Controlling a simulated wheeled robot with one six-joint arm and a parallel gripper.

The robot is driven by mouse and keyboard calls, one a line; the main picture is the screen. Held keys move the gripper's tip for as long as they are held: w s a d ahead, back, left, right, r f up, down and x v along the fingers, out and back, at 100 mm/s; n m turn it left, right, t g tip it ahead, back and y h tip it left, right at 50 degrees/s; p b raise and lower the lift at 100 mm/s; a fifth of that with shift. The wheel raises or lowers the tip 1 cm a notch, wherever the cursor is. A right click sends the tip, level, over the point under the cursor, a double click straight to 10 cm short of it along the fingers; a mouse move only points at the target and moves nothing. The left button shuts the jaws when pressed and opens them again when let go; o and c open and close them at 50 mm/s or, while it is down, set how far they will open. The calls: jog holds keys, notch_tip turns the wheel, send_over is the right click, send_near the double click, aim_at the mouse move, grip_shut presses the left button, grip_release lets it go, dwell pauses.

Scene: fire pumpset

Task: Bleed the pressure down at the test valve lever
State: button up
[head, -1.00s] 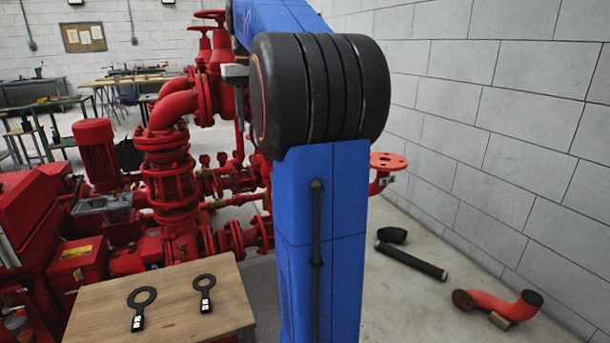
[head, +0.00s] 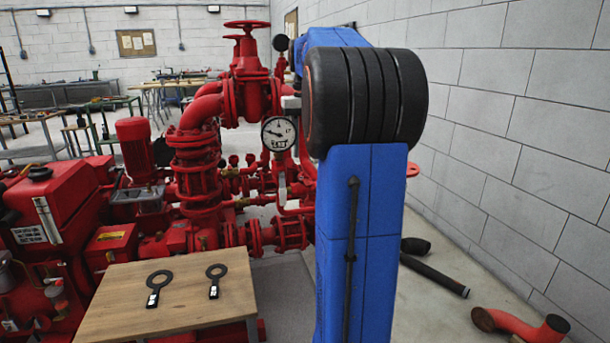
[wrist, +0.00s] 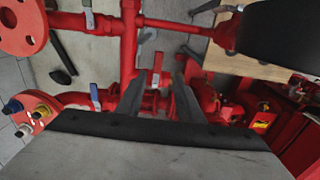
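A round white gauge (head: 279,133) with a dark needle hangs in front of the red pipework in the head view; the label below it looks like "TEST". A pale lever (head: 282,188) hangs below the gauge. In the wrist view, grey-blue valve levers show at the top left (wrist: 88,15) and left (wrist: 95,95), and a grey one (wrist: 145,38) at the upper middle. I cannot tell for sure which is the test valve lever. My gripper (wrist: 158,88) is open, with red pipework between and beyond its fingers. My arm hides it in the head view.
A wooden table (head: 205,310) with two black ring-ended wrenches (head: 158,285) stands at the front left. Red pump machinery (head: 50,215) fills the left. A block wall (head: 520,130) bounds the right, with loose pipes (head: 530,328) on the floor before it.

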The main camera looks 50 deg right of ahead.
aim_at(305, 181)
jog(key=f, duration=0.9)
jog(key=shift+s+d, duration=0.1)
jog(key=shift+s, duration=0.15)
grip_shut()
